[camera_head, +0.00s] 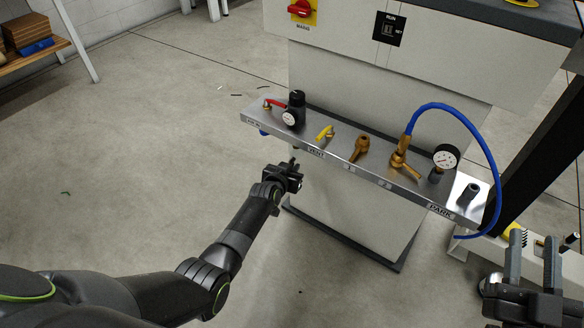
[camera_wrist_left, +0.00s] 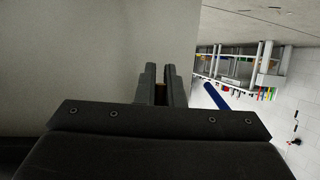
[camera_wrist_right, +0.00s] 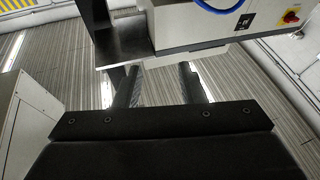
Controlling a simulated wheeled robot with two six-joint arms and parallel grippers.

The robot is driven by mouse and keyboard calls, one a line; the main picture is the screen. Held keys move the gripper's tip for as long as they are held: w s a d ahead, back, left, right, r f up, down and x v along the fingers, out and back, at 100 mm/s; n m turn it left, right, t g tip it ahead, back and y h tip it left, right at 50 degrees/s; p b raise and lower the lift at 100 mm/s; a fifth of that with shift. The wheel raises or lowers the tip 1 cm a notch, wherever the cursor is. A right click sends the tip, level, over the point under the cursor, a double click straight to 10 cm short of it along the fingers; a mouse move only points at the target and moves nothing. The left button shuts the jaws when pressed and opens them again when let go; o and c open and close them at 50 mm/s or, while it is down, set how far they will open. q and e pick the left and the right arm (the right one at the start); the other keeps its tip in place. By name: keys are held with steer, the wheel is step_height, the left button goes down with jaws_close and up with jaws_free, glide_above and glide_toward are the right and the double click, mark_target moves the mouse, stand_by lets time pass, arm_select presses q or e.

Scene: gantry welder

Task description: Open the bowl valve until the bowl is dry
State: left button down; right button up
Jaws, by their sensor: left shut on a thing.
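A metal shelf (camera_head: 345,165) on the grey cabinet carries a red-handled valve (camera_head: 274,103), a black regulator with a gauge (camera_head: 296,106) and a yellow-handled valve (camera_head: 326,131). Which part is the bowl valve I cannot tell. My left gripper (camera_head: 293,164) is just below the shelf's front edge, near the VENT label. Its fingers (camera_wrist_left: 162,88) are shut on a small brownish thing (camera_wrist_left: 160,94), mostly hidden between them. My right gripper (camera_head: 533,258) is open and empty at the lower right.
Further right on the shelf are a brass valve (camera_head: 361,149), a brass fitting with a blue hose (camera_head: 401,160), a pressure gauge (camera_head: 445,157) and a dark post (camera_head: 468,194). A dark upright beam (camera_head: 540,150) stands at the right.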

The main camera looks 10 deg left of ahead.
stand_by(0.3)
arm_select(q)
steer(key=c, duration=1.6)
jaws_free()
steer(key=shift+o, duration=0.2)
steer(key=shift+s, duration=0.1)
